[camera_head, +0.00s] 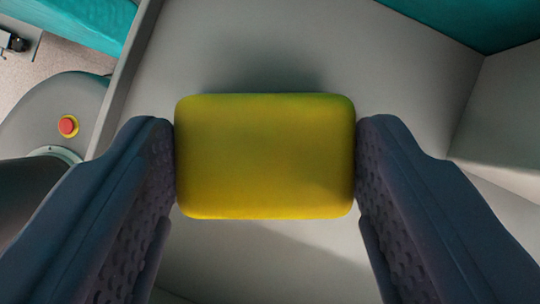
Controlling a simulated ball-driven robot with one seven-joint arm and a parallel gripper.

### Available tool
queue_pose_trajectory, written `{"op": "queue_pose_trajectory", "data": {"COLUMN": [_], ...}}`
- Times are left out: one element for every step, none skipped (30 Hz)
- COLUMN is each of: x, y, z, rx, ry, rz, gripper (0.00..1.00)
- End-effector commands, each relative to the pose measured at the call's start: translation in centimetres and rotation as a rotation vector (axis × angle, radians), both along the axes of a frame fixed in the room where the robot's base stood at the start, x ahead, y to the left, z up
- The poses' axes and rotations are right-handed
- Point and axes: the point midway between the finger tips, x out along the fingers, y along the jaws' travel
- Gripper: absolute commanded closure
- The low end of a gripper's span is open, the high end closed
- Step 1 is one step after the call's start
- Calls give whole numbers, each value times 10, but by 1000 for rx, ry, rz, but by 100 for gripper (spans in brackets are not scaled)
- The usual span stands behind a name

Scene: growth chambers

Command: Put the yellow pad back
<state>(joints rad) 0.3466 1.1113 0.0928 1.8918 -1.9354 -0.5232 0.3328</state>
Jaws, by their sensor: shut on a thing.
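The yellow pad (265,156) is a rounded rectangular block in the middle of the camera_head view. My gripper (265,165) is shut on it, with one dark, dimpled finger against its left side and the other against its right side. The pad's long side runs across between the fingers. A soft shadow lies on the grey surface just above the pad in the picture. I cannot tell whether the pad touches that surface or hangs over it. The pad's underside is hidden.
A grey surface (400,85) surrounds the pad, with an edge on the left and a raised grey wall (503,115) on the right. Teal panels (480,18) show at the top corners. At left, beyond the edge, a rounded grey body carries a red button (67,126).

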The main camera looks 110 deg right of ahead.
Motion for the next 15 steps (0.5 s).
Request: {"op": "queue_pose_trajectory", "data": {"x": [-2, -2, -2, -2, -2, -2, -2, -2, -2, -2, -2, -2, -2, -2, -2], "y": [0, 0, 0, 0, 0, 0, 0, 0, 0, 0, 0, 0, 0, -1, -2], "z": [0, 0, 0, 0, 0, 0, 0, 0, 0, 0, 0, 0, 0, 1, 3], "rx": [-1, -1, -1, -1, -1, -1, -1, -1, -1, -1, -1, -1, -1, -1, -1], "ry": [4, 5, 5, 5, 5, 5, 4, 4, 4, 4, 4, 3, 3, 3, 3], "rz": [0, 1, 1, 1, 1, 1, 1, 1, 1, 1, 1, 1, 1, 1, 1], "gripper": [75, 35, 26, 19, 12, 11, 11, 11, 11, 11, 11, 11, 11, 11, 11]}}
